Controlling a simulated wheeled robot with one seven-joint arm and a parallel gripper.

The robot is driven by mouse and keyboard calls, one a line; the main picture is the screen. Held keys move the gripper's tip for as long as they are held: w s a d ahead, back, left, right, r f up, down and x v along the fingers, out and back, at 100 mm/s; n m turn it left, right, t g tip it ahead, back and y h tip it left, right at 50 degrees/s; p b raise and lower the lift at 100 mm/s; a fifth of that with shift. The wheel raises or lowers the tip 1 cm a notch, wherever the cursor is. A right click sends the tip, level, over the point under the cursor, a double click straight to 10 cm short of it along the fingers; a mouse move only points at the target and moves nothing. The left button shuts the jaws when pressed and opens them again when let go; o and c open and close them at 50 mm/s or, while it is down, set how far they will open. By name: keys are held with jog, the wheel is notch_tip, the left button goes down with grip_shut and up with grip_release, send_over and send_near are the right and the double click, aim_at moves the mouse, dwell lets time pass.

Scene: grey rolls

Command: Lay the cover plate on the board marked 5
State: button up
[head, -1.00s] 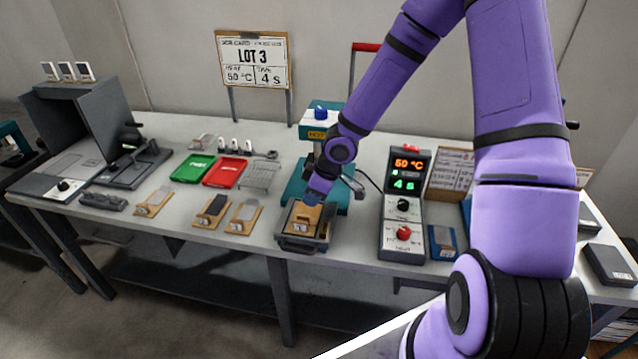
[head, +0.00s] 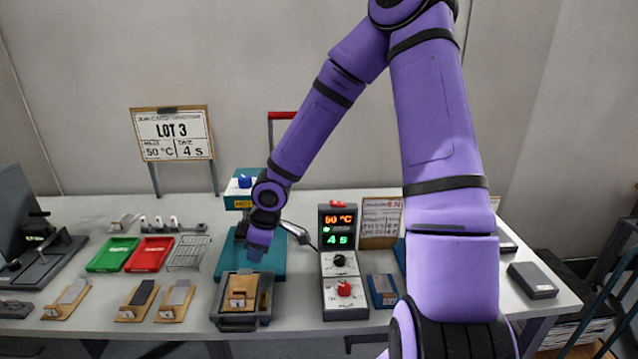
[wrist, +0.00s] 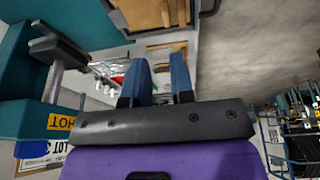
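My gripper (head: 257,248) is above and behind the dark tray (head: 232,325) at the front of the teal press. In the wrist view the blue fingers (wrist: 158,82) stand apart, with nothing seen between them. A wooden board (head: 241,287) with a small number tag lies in that tray; it also shows in the wrist view (wrist: 150,14). Other wooden boards carrying grey or dark plates lie on the left: one far left (head: 62,303), one with a dark plate (head: 137,301), one with a grey plate (head: 175,302). Their numbers are too small to read, and I cannot tell which piece is the cover plate.
The teal press (head: 278,262) and control box (head: 341,262), showing 50 °C and 4 s, stand mid-table. A blue-framed piece (head: 382,291) lies right of the box. A green tray (head: 113,254), red tray (head: 149,254) and wire rack (head: 188,252) stand behind the boards.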

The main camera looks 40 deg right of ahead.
jog(key=s+d+r+m+h, duration=0.25)
jog(key=s+r, duration=0.25)
jog(key=r, duration=0.4)
jog(key=s+d+r+m+h, duration=0.25)
jog(key=s+r, duration=0.25)
jog(key=r, duration=0.5)
jog(key=s+a+r+m+t+y, duration=0.1)
jog(key=s+r+m, duration=0.1)
jog(key=s+r, duration=0.3)
jog(key=s+a+r+m+t+y, duration=0.1)
jog(key=s+a+r+m, duration=0.1)
jog(key=s+r, duration=0.4)
jog(key=s+m, duration=0.1)
jog(key=s, duration=0.3)
jog(key=shift+s+t+y, duration=0.3)
jog(key=shift+s+t, duration=0.1)
